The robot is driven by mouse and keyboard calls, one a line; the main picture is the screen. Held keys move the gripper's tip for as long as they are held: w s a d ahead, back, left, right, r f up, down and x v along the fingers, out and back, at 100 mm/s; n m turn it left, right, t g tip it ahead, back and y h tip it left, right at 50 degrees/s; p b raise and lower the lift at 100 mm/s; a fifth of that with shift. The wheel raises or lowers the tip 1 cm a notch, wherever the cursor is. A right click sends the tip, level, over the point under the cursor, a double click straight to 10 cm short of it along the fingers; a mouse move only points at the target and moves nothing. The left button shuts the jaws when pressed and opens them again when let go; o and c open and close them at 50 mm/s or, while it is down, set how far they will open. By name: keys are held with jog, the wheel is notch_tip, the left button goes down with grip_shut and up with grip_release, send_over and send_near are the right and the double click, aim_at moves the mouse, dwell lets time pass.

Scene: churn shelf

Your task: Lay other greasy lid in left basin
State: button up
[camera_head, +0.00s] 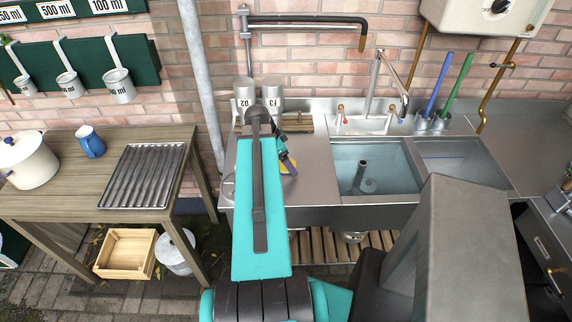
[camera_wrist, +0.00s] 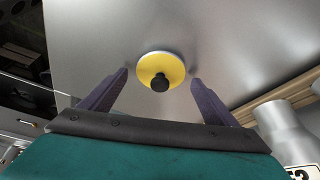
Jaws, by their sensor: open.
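A yellow lid (camera_wrist: 160,68) with a black knob lies on the bare steel counter, knob towards the wrist camera. The left basin (camera_head: 348,152) is to the right of the gripper and appears to hold water.
Two grey canisters (camera_head: 272,90) stand behind the lid near a wooden rack (camera_head: 298,124). The right basin (camera_head: 455,160) adjoins the left one. A tall faucet (camera_head: 374,85) rises behind the basins. A blue and a green-handled brush (camera_head: 458,85) stand back right.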

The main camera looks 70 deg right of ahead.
jog(key=c, duration=1.2)
jog(key=shift+r, duration=0.15)
jog(key=shift+r+b, duration=1.6)
jog(key=shift+r, duration=3.25)
